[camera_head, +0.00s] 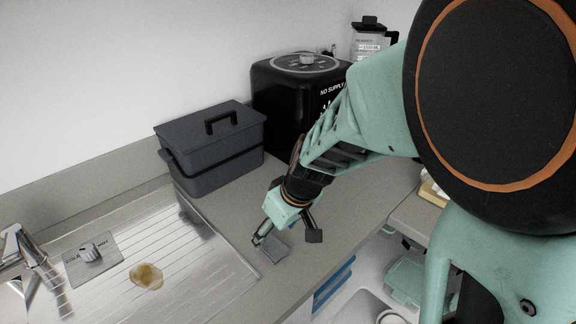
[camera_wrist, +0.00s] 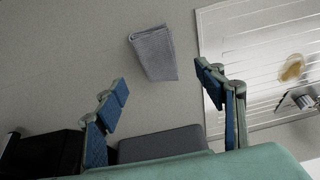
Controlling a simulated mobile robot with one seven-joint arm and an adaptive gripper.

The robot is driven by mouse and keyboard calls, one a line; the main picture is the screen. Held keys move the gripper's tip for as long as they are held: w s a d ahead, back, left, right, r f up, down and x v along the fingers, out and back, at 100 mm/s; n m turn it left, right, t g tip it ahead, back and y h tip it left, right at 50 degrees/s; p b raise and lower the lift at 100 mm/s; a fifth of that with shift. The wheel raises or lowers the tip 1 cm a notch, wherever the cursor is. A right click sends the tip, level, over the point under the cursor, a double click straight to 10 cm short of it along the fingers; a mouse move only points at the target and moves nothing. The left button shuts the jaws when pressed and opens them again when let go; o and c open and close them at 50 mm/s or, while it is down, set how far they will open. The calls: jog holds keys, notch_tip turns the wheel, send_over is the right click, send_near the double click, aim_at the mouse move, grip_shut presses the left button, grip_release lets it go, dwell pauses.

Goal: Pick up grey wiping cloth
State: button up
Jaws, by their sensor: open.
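The grey wiping cloth (camera_head: 275,248) lies folded on the countertop close to the right edge of the sink's drainboard. In the wrist view the cloth (camera_wrist: 153,53) lies flat and whole, beyond the fingertips and between their lines. My gripper (camera_head: 287,238) is above the counter at the cloth, and a finger hides part of the cloth in the head view. In the wrist view my gripper (camera_wrist: 163,83) is open and empty, with blue pads on both fingers. The cloth shows past the fingers with nothing holding it.
A dark lidded box (camera_head: 212,150) and a black appliance (camera_head: 295,95) stand behind against the wall. The counter's front edge drops off at the right.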

aim_at(271, 242)
jog(key=shift+d+b+x, duration=0.2)
jog(key=shift+b+x, duration=0.4)
jog(key=shift+x, duration=2.55)
jog(key=shift+f, duration=0.1)
jog(key=shift+s, duration=0.1)
jog(key=shift+c, duration=0.7)
jog(key=c, duration=1.1)
